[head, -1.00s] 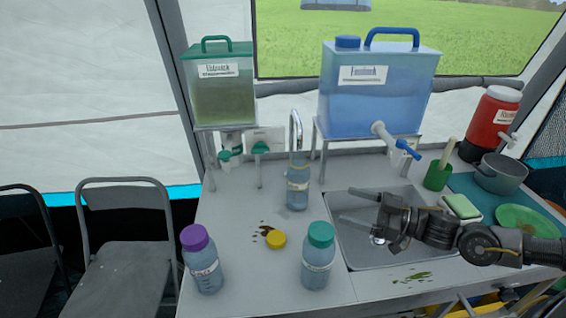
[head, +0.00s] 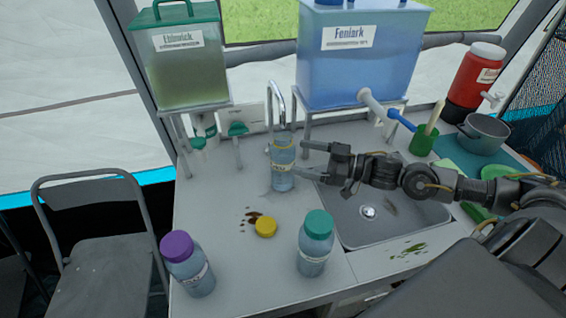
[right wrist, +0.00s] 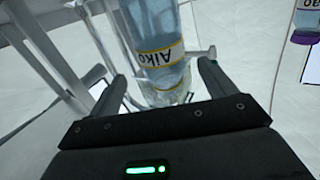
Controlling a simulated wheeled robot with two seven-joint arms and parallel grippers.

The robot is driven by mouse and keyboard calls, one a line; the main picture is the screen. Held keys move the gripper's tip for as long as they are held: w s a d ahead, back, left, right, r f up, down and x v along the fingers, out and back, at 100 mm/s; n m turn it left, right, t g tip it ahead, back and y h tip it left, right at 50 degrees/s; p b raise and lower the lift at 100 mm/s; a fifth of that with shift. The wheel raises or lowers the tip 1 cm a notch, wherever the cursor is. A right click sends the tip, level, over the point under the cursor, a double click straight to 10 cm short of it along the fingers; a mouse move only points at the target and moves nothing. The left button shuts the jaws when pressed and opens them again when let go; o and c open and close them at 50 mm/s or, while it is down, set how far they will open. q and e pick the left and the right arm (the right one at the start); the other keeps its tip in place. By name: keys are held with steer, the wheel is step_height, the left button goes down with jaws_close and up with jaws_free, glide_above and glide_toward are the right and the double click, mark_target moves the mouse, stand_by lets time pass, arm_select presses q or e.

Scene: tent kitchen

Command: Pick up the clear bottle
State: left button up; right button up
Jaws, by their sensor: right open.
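The clear bottle (head: 283,180) stands upright and uncapped on the counter, in front of the metal tap. In the right wrist view it shows with an "Aiko" label (right wrist: 160,57), between the two fingers. My right gripper (head: 306,162) is open, its fingertips pointing left at the bottle's right side. In the right wrist view one finger (right wrist: 163,92) lies on each side of the bottle; I cannot tell whether either touches it. My left gripper is not in view.
A purple-capped bottle (head: 188,266) and a green-capped bottle (head: 315,245) stand at the front. A yellow cap (head: 265,227) lies by a brown spill. The sink (head: 385,222) is right of the clear bottle. Two water tanks stand behind, the blue one (head: 380,65) with a protruding spout.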

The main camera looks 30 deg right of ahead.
mark_target(294, 156)
steer(key=p+x, duration=0.1)
steer(key=x, duration=0.4)
steer(key=shift+w+a, duration=0.1)
steer(key=shift+a, duration=0.2)
steer(key=shift+w+a+f, duration=0.1)
steer(key=shift+w+a, duration=0.1)
steer(key=c, duration=1.1)
steer(key=shift+c, duration=0.2)
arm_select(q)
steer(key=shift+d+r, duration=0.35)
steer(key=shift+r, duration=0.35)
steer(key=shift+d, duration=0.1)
